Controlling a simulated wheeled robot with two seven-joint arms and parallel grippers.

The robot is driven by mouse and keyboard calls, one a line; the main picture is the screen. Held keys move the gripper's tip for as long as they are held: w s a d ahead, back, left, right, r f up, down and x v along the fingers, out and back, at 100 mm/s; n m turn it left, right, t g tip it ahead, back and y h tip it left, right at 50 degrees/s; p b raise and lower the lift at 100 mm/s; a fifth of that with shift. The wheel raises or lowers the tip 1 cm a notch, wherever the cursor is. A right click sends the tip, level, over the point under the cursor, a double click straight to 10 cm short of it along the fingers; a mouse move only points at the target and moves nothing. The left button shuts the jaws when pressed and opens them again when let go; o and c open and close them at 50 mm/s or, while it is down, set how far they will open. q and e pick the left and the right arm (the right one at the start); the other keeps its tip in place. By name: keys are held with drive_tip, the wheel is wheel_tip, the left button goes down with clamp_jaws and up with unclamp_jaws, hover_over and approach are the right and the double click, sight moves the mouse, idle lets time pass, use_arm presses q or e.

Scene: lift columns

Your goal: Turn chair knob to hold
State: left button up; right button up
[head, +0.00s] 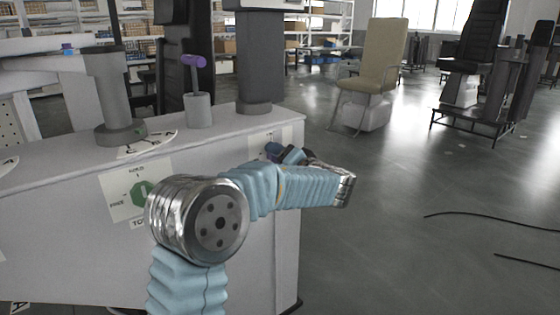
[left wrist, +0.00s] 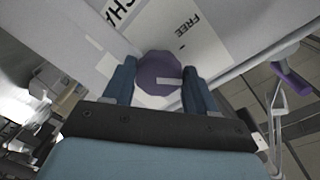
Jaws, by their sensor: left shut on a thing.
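The chair knob (left wrist: 157,74) is a round purple knob with a pale bar on its face, on the pale panel of a cabinet. In the left wrist view, it sits between the two blue fingers of my left gripper (left wrist: 160,88), which is shut on it. The bar lies nearly level, reaching to the knob's right edge. A white label (left wrist: 185,35) beside the knob reads FREE, with part of "CHA" nearby. In the head view, my left gripper (head: 284,154) is at the cabinet's right end, and only a bit of the knob (head: 272,149) shows. My right gripper is not in view.
A green knob (head: 141,192) with HOLD and FREE marks is on the cabinet front, left of my arm. On the cabinet top (head: 225,122) stand grey columns and a purple-handled lever (head: 193,61). A beige chair (head: 374,65) stands behind. Cables lie on the open floor at right.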

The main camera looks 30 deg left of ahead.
use_arm(q)
drive_tip(key=shift+d+r+m+g+p, duration=0.1)
drive_tip(key=shift+m+g+p, duration=0.15)
drive_tip(key=shift+m+p, duration=1.2)
drive_tip(key=shift+r+m+g+p, duration=0.1)
drive_tip(key=shift+m+g+p, duration=0.15)
drive_tip(key=shift+m, duration=2.4)
drive_tip(key=shift+f, duration=0.15)
drive_tip(key=o, duration=1.1)
drive_tip(key=shift+c, duration=0.2)
drive_tip(key=v, duration=1.3)
drive_tip(key=shift+d+b, duration=0.4)
drive_tip(key=shift+b, duration=0.05)
